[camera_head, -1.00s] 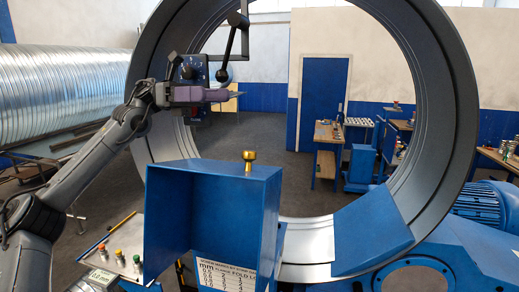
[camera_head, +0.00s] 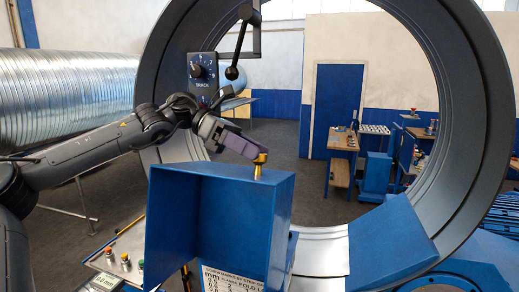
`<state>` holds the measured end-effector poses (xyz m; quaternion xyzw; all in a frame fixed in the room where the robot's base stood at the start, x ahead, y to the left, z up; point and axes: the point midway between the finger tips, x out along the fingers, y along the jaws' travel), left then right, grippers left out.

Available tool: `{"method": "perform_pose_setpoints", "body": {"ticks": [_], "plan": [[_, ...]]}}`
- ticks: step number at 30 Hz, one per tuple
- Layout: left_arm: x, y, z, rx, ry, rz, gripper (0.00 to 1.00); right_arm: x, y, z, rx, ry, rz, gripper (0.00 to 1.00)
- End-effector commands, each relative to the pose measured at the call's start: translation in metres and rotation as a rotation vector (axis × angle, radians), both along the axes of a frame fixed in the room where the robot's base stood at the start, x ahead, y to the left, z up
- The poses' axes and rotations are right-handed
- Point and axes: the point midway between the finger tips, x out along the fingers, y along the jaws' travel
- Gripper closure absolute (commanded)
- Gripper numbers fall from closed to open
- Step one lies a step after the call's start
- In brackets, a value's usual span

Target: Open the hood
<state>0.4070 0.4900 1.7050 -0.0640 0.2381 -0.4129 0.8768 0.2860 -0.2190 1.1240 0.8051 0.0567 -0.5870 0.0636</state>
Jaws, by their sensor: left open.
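The blue hood (camera_head: 225,215) is a box-like cover in the lower middle of the head view, with a brass knob (camera_head: 259,172) standing on its top. My left gripper (camera_head: 262,154) reaches in from the left, its purple-grey body angled down to the right. Its fingertips are at the top of the brass knob. I cannot tell whether they touch it or surround it. The gripper is open. A printed white chart (camera_head: 230,278) shows below the hood's front. My right gripper is not in view.
A large grey ring (camera_head: 463,110) stands behind the hood. A black-knobbed lever (camera_head: 232,72) hangs beside a dark dial box (camera_head: 203,72) above the gripper. A button panel (camera_head: 118,265) lies at lower left. A blue motor (camera_head: 503,225) is at right.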

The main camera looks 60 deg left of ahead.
Motion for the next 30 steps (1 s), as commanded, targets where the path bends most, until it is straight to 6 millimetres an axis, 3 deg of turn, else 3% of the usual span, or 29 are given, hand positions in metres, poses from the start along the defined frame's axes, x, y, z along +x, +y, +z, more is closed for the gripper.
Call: {"method": "perform_pose_setpoints", "body": {"ticks": [6,16,28,30], "plan": [[0.010,-0.013,-0.006,-0.001,0.001,0.000,0.39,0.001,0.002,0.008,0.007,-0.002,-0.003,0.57],[0.012,-0.016,-0.008,-0.001,-0.001,0.000,0.39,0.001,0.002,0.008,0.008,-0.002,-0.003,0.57],[0.012,-0.015,-0.008,-0.001,-0.001,0.000,0.99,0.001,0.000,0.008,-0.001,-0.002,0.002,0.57],[0.012,-0.015,-0.008,-0.001,-0.001,0.000,1.00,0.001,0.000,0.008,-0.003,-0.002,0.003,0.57]]}}
